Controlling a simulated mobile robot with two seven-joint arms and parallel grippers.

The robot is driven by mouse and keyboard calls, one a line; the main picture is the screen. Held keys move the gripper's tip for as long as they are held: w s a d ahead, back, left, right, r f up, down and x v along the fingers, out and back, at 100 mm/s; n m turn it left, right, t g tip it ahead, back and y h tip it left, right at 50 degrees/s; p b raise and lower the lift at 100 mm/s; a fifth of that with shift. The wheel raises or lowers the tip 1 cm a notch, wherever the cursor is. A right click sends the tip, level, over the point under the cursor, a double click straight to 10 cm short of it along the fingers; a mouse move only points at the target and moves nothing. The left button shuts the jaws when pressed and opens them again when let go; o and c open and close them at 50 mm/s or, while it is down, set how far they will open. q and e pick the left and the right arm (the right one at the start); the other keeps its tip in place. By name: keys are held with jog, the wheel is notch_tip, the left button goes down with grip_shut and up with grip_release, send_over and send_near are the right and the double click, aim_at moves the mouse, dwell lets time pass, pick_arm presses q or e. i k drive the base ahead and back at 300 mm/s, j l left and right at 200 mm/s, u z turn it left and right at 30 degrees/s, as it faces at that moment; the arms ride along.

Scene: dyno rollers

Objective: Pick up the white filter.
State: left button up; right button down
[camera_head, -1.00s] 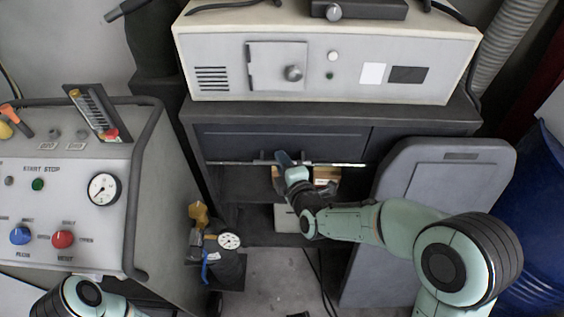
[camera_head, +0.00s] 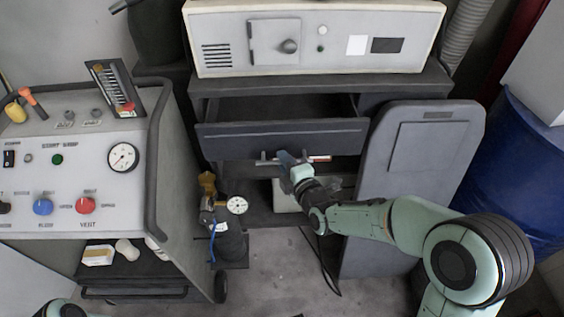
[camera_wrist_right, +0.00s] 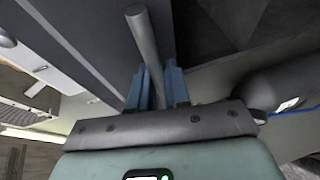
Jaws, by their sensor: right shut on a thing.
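My right gripper (camera_head: 285,158) is shut on the bar handle (camera_wrist_right: 143,38) of the dark drawer (camera_head: 282,139). In the right wrist view the blue fingers (camera_wrist_right: 157,88) sit on both sides of the bar. The drawer stands open, and its inside (camera_head: 275,107) looks dark with nothing clear in it. I cannot pick out the white filter for sure. A small pale rounded object (camera_head: 127,249) lies on the low shelf of the grey console. Only a piece of my left arm shows at the bottom left; its gripper is out of frame.
A white box (camera_head: 97,255) lies on that console shelf. A white machine (camera_head: 320,50) stands on the dark cabinet. A grey panel (camera_head: 415,190) leans right of the drawer, near a blue barrel (camera_head: 515,165). A pump with a gauge (camera_head: 236,205) stands below left.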

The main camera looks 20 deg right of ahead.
aim_at(123, 246)
jog(key=k+j, duration=0.15)
jog(key=k, duration=0.4)
jog(key=k+j, duration=0.15)
jog(key=k, duration=0.35)
